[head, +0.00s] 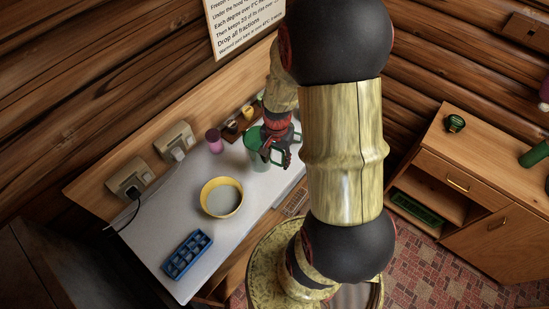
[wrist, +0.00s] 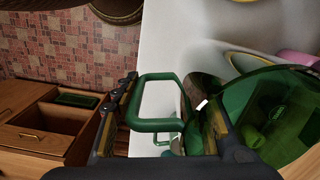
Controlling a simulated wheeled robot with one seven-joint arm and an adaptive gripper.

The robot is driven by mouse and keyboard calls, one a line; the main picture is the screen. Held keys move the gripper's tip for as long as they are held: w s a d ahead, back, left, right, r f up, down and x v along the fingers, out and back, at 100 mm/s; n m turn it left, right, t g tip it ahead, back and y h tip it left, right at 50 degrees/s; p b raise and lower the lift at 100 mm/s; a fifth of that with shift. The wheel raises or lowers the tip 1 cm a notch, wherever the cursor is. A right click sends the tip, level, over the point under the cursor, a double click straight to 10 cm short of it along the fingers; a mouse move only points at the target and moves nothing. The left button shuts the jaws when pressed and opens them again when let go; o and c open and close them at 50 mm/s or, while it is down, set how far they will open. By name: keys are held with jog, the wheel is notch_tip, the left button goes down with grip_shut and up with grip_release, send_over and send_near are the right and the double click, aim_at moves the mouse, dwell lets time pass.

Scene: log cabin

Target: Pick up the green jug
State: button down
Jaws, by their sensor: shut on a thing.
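The green jug (head: 254,151) is at the far right part of the white-topped table, partly hidden by my gripper. In the wrist view the see-through green jug (wrist: 283,112) fills the right side, and its squared green handle (wrist: 158,125) lies between my fingers. My gripper (head: 279,151) is at the handle side of the jug. In the wrist view my gripper (wrist: 160,92) has one finger on each side of the handle and is shut on the jug.
On the white tabletop (head: 165,222) stand a yellow bowl (head: 222,197), a blue ice tray (head: 188,255) and a pink cup (head: 214,141). A wooden cabinet (head: 470,150) stands at right.

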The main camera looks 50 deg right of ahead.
jog(key=s+a+r, duration=0.4)
jog(key=s, duration=0.4)
jog(key=shift+s+a+r, duration=0.15)
jog(key=shift+a+r, duration=0.05)
jog(key=shift+r, duration=0.15)
dwell(0.9)
